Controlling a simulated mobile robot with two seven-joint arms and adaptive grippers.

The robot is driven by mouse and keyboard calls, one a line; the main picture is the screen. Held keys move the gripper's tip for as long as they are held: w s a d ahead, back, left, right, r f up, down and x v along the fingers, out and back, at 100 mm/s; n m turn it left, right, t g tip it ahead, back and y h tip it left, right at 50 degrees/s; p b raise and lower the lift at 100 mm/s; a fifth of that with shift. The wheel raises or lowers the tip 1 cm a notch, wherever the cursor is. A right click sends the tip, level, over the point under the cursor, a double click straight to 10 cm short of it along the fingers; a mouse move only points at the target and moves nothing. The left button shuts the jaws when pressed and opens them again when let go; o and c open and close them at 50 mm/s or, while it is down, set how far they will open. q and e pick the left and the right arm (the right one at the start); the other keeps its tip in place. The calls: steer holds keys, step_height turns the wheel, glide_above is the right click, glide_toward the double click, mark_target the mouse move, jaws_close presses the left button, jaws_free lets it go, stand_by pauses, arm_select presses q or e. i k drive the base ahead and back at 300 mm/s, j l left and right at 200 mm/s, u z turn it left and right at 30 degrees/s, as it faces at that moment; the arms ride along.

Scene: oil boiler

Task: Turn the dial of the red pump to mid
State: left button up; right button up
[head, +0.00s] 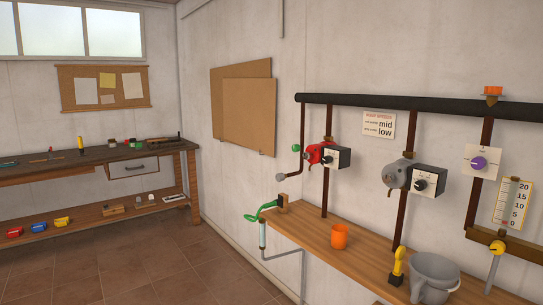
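The red pump (316,154) is mounted on a vertical brown pipe on the wall, right of the picture's middle. A dark box with a white face is fixed to its right side, and its small black dial (330,159) sits on that face. The dial's setting is too small to read. A wall sign (378,125) headed "PUMP SPEEDS" shows "mid" above "low" in large print; the small words beside them are hard to read. Neither of my grippers is in the head view.
A grey pump (396,174) with a similar dial box hangs to the right. Below, a wooden shelf (310,232) holds an orange cup (340,235), a yellow-handled item (398,265) and a grey bucket (434,275). A workbench (85,160) stands left; the tiled floor between is clear.

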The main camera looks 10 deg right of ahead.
mark_target(328, 160)
steer(key=i+j+u, duration=0.2)
steer(key=i, duration=0.65)
steer(key=i+j+u, duration=0.2)
steer(key=i, duration=0.7)
steer(key=k+l, duration=0.05)
steer(key=l, duration=0.05)
